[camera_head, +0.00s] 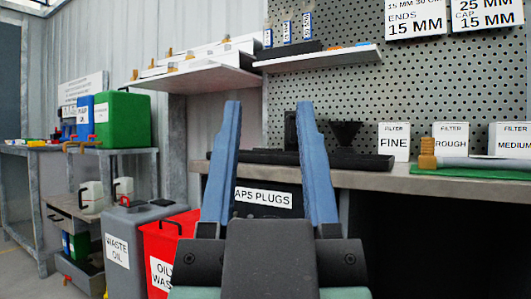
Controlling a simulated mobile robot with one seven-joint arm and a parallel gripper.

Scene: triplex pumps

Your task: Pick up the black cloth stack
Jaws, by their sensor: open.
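My gripper (270,106) is open, with two blue fingers pointing up and forward and nothing between them. Beyond it, low dark items (265,157) lie along the workbench (435,181), seen between and beside the fingers. I cannot tell whether one of these is the black cloth stack. Another flat black item (290,48) lies on the wall shelf (325,58); its material is also unclear. My fingers hide part of the bench and are apart from these items.
A black funnel (345,131) and white filter boxes (393,142) stand on the bench. A grey waste oil bin (137,240) and a red bin (165,252) stand on the left. A green box (122,120) sits on the side shelving. Pegboard (410,85) backs the bench.

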